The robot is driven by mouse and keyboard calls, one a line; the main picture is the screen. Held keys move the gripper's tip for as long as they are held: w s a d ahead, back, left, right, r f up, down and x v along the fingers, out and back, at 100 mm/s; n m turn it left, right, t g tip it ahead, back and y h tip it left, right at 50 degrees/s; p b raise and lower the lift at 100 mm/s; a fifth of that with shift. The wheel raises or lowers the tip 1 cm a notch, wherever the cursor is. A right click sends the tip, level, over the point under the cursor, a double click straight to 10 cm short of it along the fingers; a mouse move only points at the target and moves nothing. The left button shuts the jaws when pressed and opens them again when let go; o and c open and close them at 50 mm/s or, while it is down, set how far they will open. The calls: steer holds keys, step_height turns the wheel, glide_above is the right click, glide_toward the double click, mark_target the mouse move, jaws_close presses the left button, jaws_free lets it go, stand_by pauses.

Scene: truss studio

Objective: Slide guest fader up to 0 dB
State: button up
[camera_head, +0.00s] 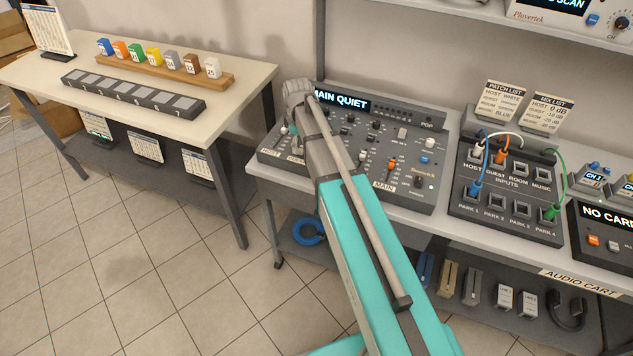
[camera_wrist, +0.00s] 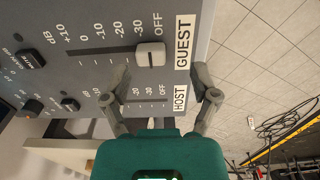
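The guest fader (camera_wrist: 151,56) is a white cap in its slot beside the GUEST label (camera_wrist: 183,42) in the wrist view. It sits at the OFF end, and the printed scale runs left from -30 through 0 to +10. My gripper (camera_wrist: 159,80) is open, its fingers apart on either side of the fader's line. The cap is just beyond the fingertips, with nothing visibly gripped. The mixer (camera_head: 432,197) stands on the cart in the head view, its display (camera_head: 341,101) reading "MAIN QUIET". My arm hides much of its left part there, including the guest fader.
The HOST label (camera_wrist: 180,98) and its slot lie beside the guest strip, partly under my gripper. Dark knobs (camera_wrist: 32,107) stand farther left. A patch panel (camera_head: 508,222) with cables stands right of the mixer. A mix list card (camera_head: 548,113) stands behind it.

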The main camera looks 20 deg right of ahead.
steer(key=shift+r+p, duration=5.35)
steer(key=shift+r, duration=0.35)
steer(key=s+f+m+b, duration=0.5)
steer(key=s, duration=0.5)
steer(key=s+f+m+b, duration=0.5)
steer(key=s, duration=0.4)
steer(key=shift+s+a, duration=0.2)
steer(key=shift+s, duration=0.2)
steer(key=shift+w+r, duration=0.15)
steer(key=shift+c, duration=1.2)
step_height(320, 180, up, 10)
steer(key=m+p, duration=0.8)
steer(key=p, duration=0.2)
glide_above(301, 148)
steer(key=shift+f, duration=0.2)
steer(key=shift+f, duration=0.2)
